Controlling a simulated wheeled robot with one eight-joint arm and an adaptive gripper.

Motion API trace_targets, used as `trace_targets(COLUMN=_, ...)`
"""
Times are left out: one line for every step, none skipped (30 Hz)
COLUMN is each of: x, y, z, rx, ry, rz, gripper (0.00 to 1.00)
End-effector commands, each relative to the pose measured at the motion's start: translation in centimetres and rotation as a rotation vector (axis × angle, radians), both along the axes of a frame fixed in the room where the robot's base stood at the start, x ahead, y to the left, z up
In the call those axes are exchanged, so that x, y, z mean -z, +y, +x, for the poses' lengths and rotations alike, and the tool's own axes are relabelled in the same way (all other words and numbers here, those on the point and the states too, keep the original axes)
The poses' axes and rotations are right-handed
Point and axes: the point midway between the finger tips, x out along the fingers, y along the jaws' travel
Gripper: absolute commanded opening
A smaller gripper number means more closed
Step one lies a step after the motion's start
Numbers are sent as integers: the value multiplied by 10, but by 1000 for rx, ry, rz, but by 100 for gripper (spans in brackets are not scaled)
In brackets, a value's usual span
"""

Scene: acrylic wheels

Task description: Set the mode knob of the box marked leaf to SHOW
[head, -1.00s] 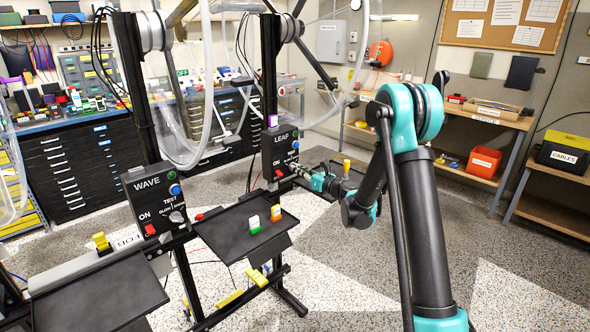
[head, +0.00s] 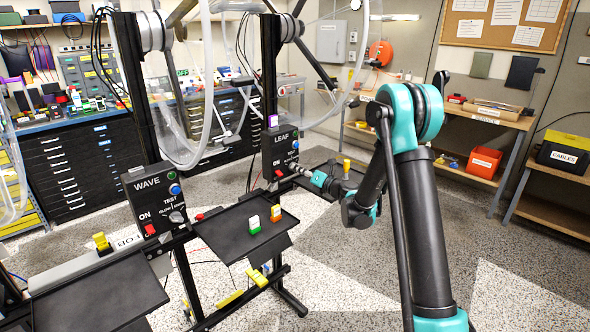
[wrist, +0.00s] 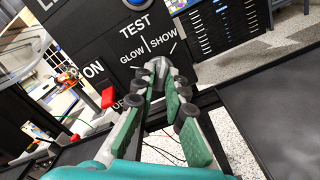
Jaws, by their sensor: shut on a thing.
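The black box marked LEAF (head: 281,145) stands on a post at the middle of the head view. Its face also fills the upper part of the wrist view (wrist: 88,42), with TEST, GLOW and SHOW printed above the mode knob. The grey mode knob (wrist: 161,66) sits between the tips of my gripper (wrist: 164,84), whose green-padded fingers are shut on it from both sides. The fingers hide part of the knob, so I cannot tell exactly which mark it points to. My gripper is at the box's lower right in the head view (head: 300,170).
A red ON/OFF switch (wrist: 108,98) is left of the knob. The WAVE box (head: 155,195) stands nearer on the left. A black shelf (head: 222,236) carries a green-and-white block (head: 254,225) and an orange-and-white block (head: 276,213). Clear acrylic wheels hang above.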

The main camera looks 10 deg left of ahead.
Motion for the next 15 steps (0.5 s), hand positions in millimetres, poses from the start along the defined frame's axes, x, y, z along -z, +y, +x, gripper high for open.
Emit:
trace_targets(x=1, y=0, z=-1, rx=-1, ry=44, rz=32, gripper=0)
trace_targets(x=1, y=0, z=-1, rx=-1, ry=72, rz=54, gripper=0)
trace_targets(x=1, y=0, z=-1, rx=-1, ry=107, rz=82, gripper=0)
trace_targets(x=1, y=0, z=-1, rx=-1, ry=130, rz=100, gripper=0)
trace_targets(x=1, y=0, z=-1, rx=-1, ry=151, rz=116, gripper=0)
trace_targets(x=1, y=0, z=-1, rx=-1, ry=172, rz=132, gripper=0)
trace_targets(x=1, y=0, z=-1, rx=-1, ry=183, rz=141, gripper=0)
trace_targets(x=1, y=0, z=-1, rx=-1, ry=192, rz=148, gripper=0)
trace_targets(x=1, y=0, z=-1, rx=-1, ry=199, rz=153, gripper=0)
trace_targets(x=1, y=0, z=-1, rx=-1, ry=200, rz=154, gripper=0)
trace_targets(x=1, y=0, z=-1, rx=-1, ry=201, rz=155, gripper=0)
trace_targets(x=1, y=0, z=-1, rx=-1, ry=200, rz=154, gripper=0)
trace_targets(x=1, y=0, z=-1, rx=-1, ry=200, rz=154, gripper=0)
trace_targets(x=1, y=0, z=-1, rx=-1, ry=200, rz=154, gripper=0)
trace_targets(x=1, y=0, z=-1, rx=-1, ry=200, rz=154, gripper=0)
